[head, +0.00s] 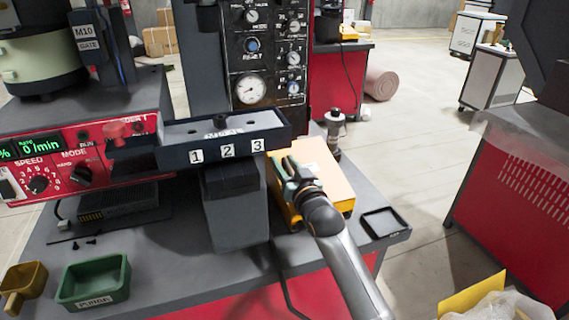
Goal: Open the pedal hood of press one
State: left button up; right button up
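An orange box-like cover with a pale top, which looks like the pedal hood (335,184), stands on the grey bench, right of the block marked 1, 2, 3. It looks closed from this side, but its left part is covered by my arm and gripper. My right gripper (289,168) is at the left side of the hood, with its fingers close to or touching it. I cannot tell whether it touches, or whether the fingers are open or shut. My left gripper is out of view.
The numbered block (222,135) on its grey post (237,210) stands close left of my gripper. A black tray (384,222) lies right of the hood. A green bin (94,280) and a yellow scoop (23,281) sit at front left. A dark fitting (335,130) stands behind.

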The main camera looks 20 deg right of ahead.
jog(key=c, duration=0.6)
grip_shut()
jog(key=shift+a, duration=0.15)
dwell(0.4)
